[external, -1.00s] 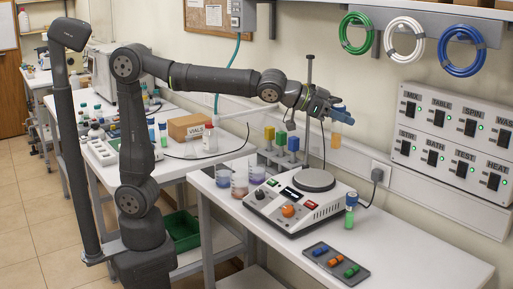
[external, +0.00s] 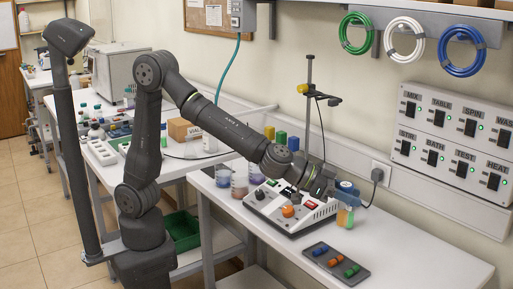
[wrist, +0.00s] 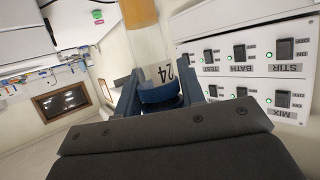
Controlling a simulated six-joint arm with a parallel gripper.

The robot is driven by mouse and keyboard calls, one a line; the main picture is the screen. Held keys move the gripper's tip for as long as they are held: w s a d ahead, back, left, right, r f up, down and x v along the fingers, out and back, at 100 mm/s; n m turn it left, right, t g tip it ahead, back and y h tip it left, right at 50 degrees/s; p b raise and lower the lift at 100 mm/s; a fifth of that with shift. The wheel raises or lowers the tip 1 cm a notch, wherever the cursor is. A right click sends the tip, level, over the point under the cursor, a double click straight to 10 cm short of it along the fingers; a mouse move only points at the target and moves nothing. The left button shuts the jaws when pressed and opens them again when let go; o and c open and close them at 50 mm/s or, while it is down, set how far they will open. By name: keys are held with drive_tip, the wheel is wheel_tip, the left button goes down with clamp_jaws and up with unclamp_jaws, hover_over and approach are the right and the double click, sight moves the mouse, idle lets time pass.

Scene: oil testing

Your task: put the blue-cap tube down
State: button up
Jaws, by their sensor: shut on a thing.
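The blue-cap tube (external: 341,217) holds amber liquid and hangs just above or on the white bench top; I cannot tell whether its bottom touches. My gripper (external: 346,192) is shut around its cap. In the wrist view, the blue cap (wrist: 160,93) sits between my two fingers (wrist: 160,88), and the clear tube (wrist: 152,50) carries the number 24. A green-filled tube (external: 350,218) stands right beside it on the bench, partly hidden by my gripper and the held tube.
A dark tray (external: 349,273) with blue, orange and green pieces lies in front. Several beakers (external: 239,185) stand at the left. The bench to the right is clear.

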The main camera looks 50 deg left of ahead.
sight(339, 202)
drive_tip(key=f, duration=0.3)
drive_tip(key=shift+s+d, duration=0.25)
drive_tip(key=shift+w+f, duration=0.1)
drive_tip(key=shift+f, duration=0.05)
drive_tip(key=shift+w+a+f, duration=0.4)
drive_tip(key=shift+w+f, duration=1.45)
drive_tip(key=shift+w+a+f, duration=0.45)
drive_tip(key=shift+w+f, duration=1.35)
drive_tip(key=shift+w, duration=0.05)
drive_tip(key=shift+w+a+f, duration=0.4)
drive_tip(key=shift+w+f, duration=1.45)
drive_tip(key=o, duration=1)
drive_tip(key=shift+f, duration=0.15)
drive_tip(key=v, duration=1.2)
